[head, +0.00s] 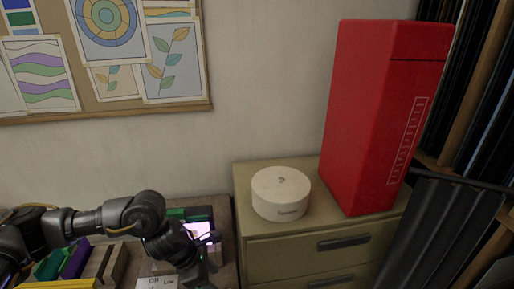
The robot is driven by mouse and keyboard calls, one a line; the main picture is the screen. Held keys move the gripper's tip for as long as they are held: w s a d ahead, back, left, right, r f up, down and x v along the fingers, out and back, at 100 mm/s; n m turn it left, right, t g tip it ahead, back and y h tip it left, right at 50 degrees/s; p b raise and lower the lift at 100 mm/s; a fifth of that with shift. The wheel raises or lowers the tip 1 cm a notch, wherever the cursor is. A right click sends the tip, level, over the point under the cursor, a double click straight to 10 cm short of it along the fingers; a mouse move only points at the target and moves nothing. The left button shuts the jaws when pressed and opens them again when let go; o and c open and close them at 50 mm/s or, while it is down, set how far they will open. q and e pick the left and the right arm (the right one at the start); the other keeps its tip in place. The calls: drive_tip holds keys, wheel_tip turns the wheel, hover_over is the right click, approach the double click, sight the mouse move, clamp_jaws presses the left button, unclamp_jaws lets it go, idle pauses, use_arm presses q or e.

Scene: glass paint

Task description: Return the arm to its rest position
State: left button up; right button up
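My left arm (110,215) reaches in from the lower left, over the workbench. Its wrist bends down toward the bottom edge of the head view. My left gripper (204,273) is at that edge, beside a white labelled card or box (157,282). Its fingers are dark and partly cut off, so I cannot tell whether they are open or hold anything. My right arm and gripper are not in view.
An olive drawer cabinet (262,252) stands right of the workbench. It carries a round cream container (281,192) and a tall red box (375,125). Coloured pieces (75,260) lie beneath my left arm. Dark sheets (440,225) stand in a rack at right.

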use_arm(q)
drive_tip(key=s+d+r+n+t+h, duration=0.1)
drive_tip(key=s+d+n+t+h, duration=0.15)
drive_tip(key=d+n, duration=0.5)
drive_tip(key=s+d+r+n+t+h, duration=0.25)
drive_tip(key=d+n, duration=0.35)
drive_tip(key=d, duration=0.3)
drive_tip(key=s+a+f+n+t+y, duration=0.1)
drive_tip(key=s+a+f+n+y, duration=0.15)
drive_tip(key=a+n, duration=0.7)
drive_tip(key=s+a+f+n+t+y, duration=0.1)
drive_tip(key=a+f+n+y, duration=0.3)
drive_tip(key=n, duration=1.1)
drive_tip(key=s+a+f+n+g+y, duration=0.2)
drive_tip(key=s+a+f+n, duration=0.1)
drive_tip(key=s+a+n, duration=0.35)
drive_tip(key=s+a+f+n+g+y, duration=0.1)
drive_tip(key=s+a+f+n+g, duration=0.25)
drive_tip(key=s+a+n, duration=0.35)
wheel_tip(320, 180, down, 28)
drive_tip(key=d+m+b, duration=0.2)
drive_tip(key=m+b, duration=0.1)
drive_tip(key=b, duration=0.1)
drive_tip(key=s+a+f+g+b, duration=0.1)
drive_tip(key=s+a+f+b, duration=0.2)
drive_tip(key=s+f, duration=1.5)
wheel_tip(320, 180, down, 4)
drive_tip(key=shift+r+g+b, duration=0.15)
drive_tip(key=shift+g+b, duration=0.2)
drive_tip(key=shift+b, duration=0.15)
